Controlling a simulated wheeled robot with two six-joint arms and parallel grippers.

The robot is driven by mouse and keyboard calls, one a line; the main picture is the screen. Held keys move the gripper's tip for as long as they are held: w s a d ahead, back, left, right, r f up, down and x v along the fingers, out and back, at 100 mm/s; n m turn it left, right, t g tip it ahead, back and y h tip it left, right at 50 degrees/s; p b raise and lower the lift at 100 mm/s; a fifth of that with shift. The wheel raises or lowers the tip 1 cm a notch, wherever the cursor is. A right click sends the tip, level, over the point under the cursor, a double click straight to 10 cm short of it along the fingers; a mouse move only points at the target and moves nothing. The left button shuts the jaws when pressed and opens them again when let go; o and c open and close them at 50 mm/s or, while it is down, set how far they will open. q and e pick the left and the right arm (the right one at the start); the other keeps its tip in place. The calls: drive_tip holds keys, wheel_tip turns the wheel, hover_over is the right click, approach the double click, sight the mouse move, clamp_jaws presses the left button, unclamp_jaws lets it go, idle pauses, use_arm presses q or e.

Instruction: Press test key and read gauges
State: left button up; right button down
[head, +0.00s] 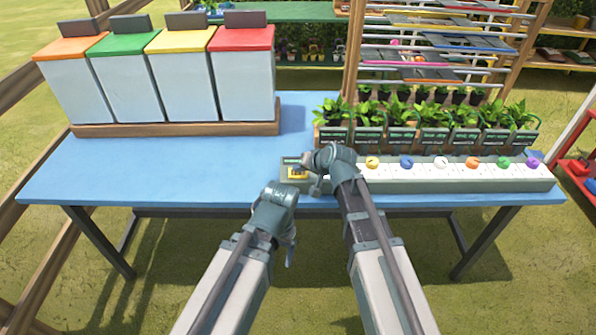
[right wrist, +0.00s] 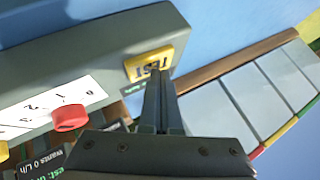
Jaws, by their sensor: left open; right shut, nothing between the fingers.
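The yellow key marked TEST (head: 298,172) sits at the left end of a long grey console (head: 545,182) on the blue table. It also shows in the right wrist view (right wrist: 143,64). My right gripper (head: 316,189) is shut and empty. In the right wrist view its fingertips (right wrist: 158,82) overlap the key's lower edge; I cannot tell whether they touch it. My left gripper (head: 290,260) is open and empty in front of the table edge, below the console. Dark panels (head: 401,138) front the plant row behind the console; their readings are too small to read.
Colored knobs, such as a blue one (head: 406,162), line the console's white scales. A red knob (right wrist: 69,118) is close to my right gripper. Four-colored lidded bins (head: 183,85) stand at the back left. The blue table (head: 150,170) is clear at front left.

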sight(300, 175)
drive_tip(key=shift+r+p, duration=0.75)
drive_tip(key=shift+r, duration=0.1)
wheel_tip(300, 175, up, 5)
drive_tip(key=p, duration=0.5)
idle(0.5)
drive_tip(key=s+d+f+n+g+h, duration=0.1)
drive_tip(key=s+d+n+g+h, duration=0.1)
drive_tip(key=s, duration=0.6)
drive_tip(key=s+d+f+n+g+h+p, duration=0.1)
drive_tip(key=s+f+g+h, duration=0.1)
drive_tip(key=s, duration=0.7)
drive_tip(key=s+d+f+n+g+h+p, duration=0.1)
drive_tip(key=s+d+n+g+h, duration=0.1)
drive_tip(key=s, duration=0.6)
drive_tip(key=shift+s+d+f+n+g+h, duration=0.3)
drive_tip(key=shift+s+g+h, duration=0.1)
drive_tip(key=shift+g, duration=0.5)
